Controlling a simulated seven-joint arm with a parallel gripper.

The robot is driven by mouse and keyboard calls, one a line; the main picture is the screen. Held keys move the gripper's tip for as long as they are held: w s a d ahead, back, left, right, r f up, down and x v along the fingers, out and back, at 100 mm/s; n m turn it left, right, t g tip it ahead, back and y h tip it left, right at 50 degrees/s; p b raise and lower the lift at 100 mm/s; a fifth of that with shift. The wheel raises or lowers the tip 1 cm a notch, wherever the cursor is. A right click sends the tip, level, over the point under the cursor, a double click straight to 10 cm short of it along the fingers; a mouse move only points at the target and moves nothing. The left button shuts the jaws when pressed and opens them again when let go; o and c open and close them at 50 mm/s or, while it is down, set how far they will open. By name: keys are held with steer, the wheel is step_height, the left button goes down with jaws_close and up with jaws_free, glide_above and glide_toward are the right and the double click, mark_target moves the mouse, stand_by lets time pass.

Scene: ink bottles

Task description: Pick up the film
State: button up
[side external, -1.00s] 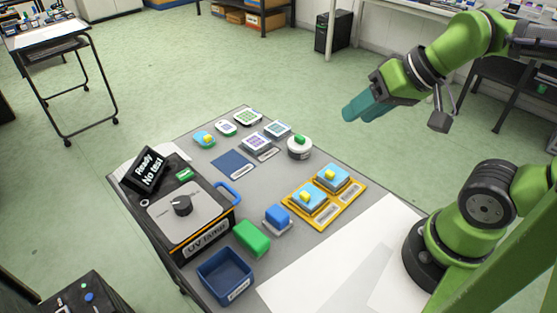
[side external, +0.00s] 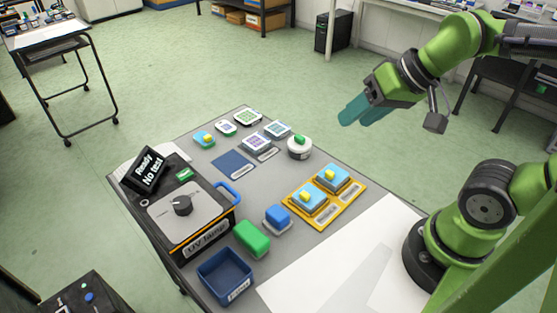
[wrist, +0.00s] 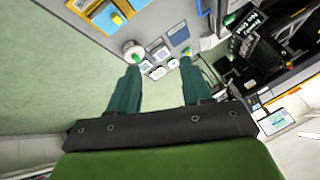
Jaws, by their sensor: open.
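No piece is clearly marked as the film. Small patterned tiles lie at the table's far end: a purple-patterned tile (side external: 256,142), a bluish tile (side external: 278,129), a white tile (side external: 225,128) and a green-patterned tile (side external: 248,117). A flat dark blue square (side external: 233,163) lies nearer, with a label strip beside it. My gripper (side external: 357,115) has teal fingers, open and empty, raised in the air to the right of the table. In the wrist view my gripper (wrist: 160,58) has its fingers wide apart, with small tiles (wrist: 158,71) seen between them at a distance.
A round white jar (side external: 299,152) with a green knob stands near the tiles. An orange tray (side external: 318,215) holds two blue blocks with yellow knobs. A UV lamp box (side external: 185,215), a blue block (side external: 277,219), a green block (side external: 252,238) and a blue bin (side external: 224,278) stand nearer.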

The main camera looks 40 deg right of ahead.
steer(key=w+f+n+g+h, duration=0.3)
steer(key=w+f+n+g, duration=0.15)
steer(key=w+g, duration=0.5)
glide_above(330, 173)
steer(key=w+a, duration=0.1)
steer(key=w, duration=0.1)
step_height(330, 173, down, 11)
steer(key=shift+h, duration=0.4)
steer(key=shift+x, duration=2.45)
steer(key=shift+s+r, duration=0.1)
steer(key=shift+s, duration=0.1)
steer(key=c, duration=0.9)
